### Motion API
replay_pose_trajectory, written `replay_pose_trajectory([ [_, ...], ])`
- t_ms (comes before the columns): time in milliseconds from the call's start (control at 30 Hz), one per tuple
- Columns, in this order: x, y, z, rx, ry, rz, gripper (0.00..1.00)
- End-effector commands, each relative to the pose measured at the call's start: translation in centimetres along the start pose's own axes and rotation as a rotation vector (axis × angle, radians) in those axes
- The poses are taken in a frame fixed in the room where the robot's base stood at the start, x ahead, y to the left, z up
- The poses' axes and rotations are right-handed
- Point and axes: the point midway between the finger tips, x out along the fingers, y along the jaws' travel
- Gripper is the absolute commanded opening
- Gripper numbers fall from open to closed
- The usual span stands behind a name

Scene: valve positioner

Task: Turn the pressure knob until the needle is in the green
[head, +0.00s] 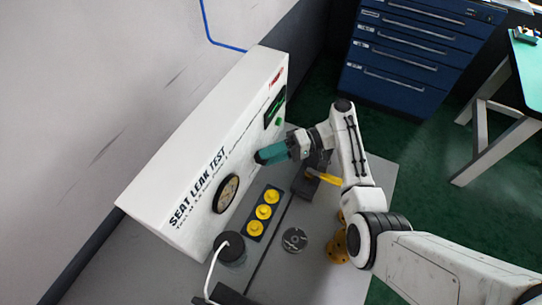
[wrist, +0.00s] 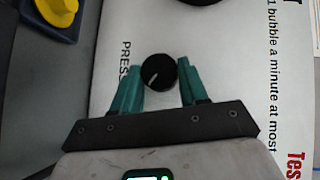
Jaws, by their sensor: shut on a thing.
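My gripper (head: 259,157) has teal fingers and reaches the front of the white seat leak test panel (head: 185,150). In the wrist view the black pressure knob (wrist: 159,72), with a white pointer line, sits between the fingertips, and they are shut on it. The pointer line slants toward the lower left of that picture. In the head view the fingers hide the knob. The round gauge (head: 227,193) is on the panel left of my gripper. Its needle and green band are too small to read.
A block with yellow knobs (head: 263,211), a black round part (head: 229,248) with a white hose and a dark disc (head: 294,240) are on the grey bench (head: 325,283) below. A yellow-handled part (head: 322,176) is near my arm. A blue drawer cabinet (head: 415,55) stands behind.

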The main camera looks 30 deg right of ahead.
Motion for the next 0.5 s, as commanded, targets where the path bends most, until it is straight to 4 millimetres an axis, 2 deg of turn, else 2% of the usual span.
replay_pose_trajectory([
  [500, -0.04, 0.21, 0.05, 0.048, 0.002, -0.042, 0.13],
])
